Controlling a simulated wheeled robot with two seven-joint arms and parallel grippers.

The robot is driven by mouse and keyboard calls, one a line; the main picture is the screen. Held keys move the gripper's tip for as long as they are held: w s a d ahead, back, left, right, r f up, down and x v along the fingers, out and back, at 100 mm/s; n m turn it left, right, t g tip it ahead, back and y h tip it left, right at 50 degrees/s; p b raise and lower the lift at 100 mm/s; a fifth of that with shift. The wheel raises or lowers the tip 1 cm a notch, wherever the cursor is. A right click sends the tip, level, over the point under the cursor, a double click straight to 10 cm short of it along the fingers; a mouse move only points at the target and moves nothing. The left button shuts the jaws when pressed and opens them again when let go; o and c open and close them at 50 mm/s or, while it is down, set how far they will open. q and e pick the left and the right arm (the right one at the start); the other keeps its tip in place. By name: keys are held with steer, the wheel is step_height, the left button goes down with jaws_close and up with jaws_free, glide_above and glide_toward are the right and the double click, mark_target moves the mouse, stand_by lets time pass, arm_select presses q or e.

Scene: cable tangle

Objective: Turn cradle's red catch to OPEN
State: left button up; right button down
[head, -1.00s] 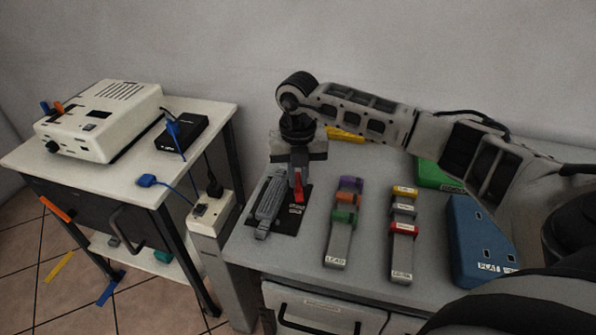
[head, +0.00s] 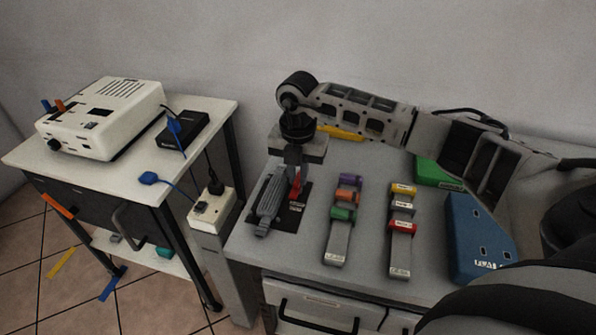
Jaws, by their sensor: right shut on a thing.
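The cradle (head: 268,203) is a grey ribbed holder on a black base plate (head: 290,217) at the left part of the bench. Its red catch (head: 297,188) stands upright beside the ribbed part, under my right gripper. My right gripper (head: 294,172) points down from above and is shut on the red catch, hiding its upper part. Small white lettering on the base plate beside the catch is too small to read. My left gripper is not in view.
Two grey strips with coloured clips (head: 336,240) (head: 401,245) lie right of the cradle. A blue box (head: 478,235) and a green box (head: 432,172) stand further right. A white power block (head: 212,209) with plugs sits left. A white device (head: 100,122) stands on the left cart.

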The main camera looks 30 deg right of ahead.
mark_target(298, 178)
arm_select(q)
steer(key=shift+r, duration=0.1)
arm_select(e)
steer(key=shift+w+r, duration=0.1)
steer(key=c, duration=1.4)
jaws_free()
steer(key=shift+c, duration=0.2)
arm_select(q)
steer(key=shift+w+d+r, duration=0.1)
arm_select(e)
steer(key=shift+r, duration=0.1)
arm_select(q)
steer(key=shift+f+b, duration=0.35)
steer(key=shift+b, duration=0.15)
arm_select(e)
step_height(298, 178, up, 16)
